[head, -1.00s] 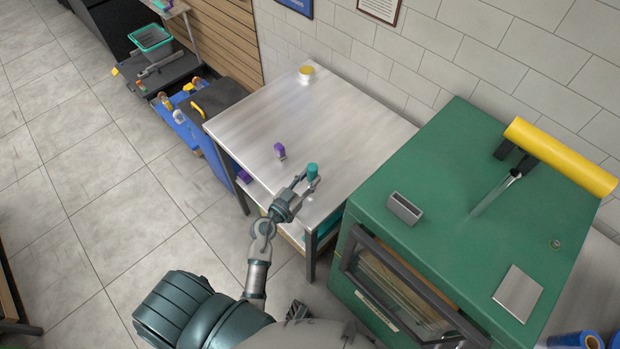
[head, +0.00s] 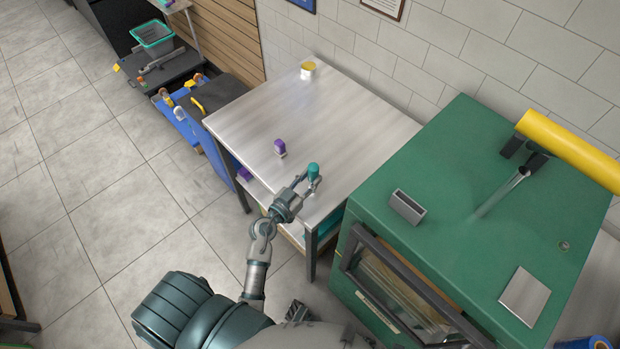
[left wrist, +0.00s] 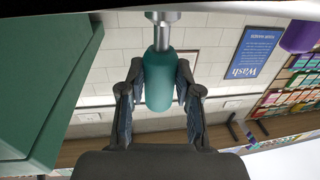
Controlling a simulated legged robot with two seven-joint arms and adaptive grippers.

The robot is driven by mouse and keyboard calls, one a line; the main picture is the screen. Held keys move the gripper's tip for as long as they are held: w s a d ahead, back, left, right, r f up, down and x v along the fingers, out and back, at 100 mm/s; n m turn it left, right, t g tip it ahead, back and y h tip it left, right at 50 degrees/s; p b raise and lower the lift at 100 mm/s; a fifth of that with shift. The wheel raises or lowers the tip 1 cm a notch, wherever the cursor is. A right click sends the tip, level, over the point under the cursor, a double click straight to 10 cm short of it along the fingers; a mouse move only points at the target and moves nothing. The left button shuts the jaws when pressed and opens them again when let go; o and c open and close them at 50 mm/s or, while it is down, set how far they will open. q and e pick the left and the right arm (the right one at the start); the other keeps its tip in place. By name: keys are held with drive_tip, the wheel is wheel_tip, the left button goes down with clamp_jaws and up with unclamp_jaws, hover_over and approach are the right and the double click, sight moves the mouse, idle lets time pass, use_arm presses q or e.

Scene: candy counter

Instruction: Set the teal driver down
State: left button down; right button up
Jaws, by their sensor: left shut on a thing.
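The teal driver (head: 313,170) stands near the front right edge of the steel table (head: 330,115). In the head view I cannot tell whether it touches the tabletop. My left gripper (head: 308,181) is shut on it. In the left wrist view the teal handle (left wrist: 161,80) sits between the two fingers, and a metal shaft (left wrist: 162,18) runs from it to the top of the picture. My right gripper is not in view.
A purple-topped object (head: 280,147) stands left of the driver on the table. A white tub with a yellow lid (head: 308,70) stands at the back corner. A green cabinet (head: 450,190) with a grey holder (head: 407,207) on top is to the right. The table's middle is clear.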

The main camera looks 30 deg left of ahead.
use_arm(q)
drive_tip(key=shift+f, duration=0.45)
drive_tip(key=c, duration=0.7)
unclamp_jaws()
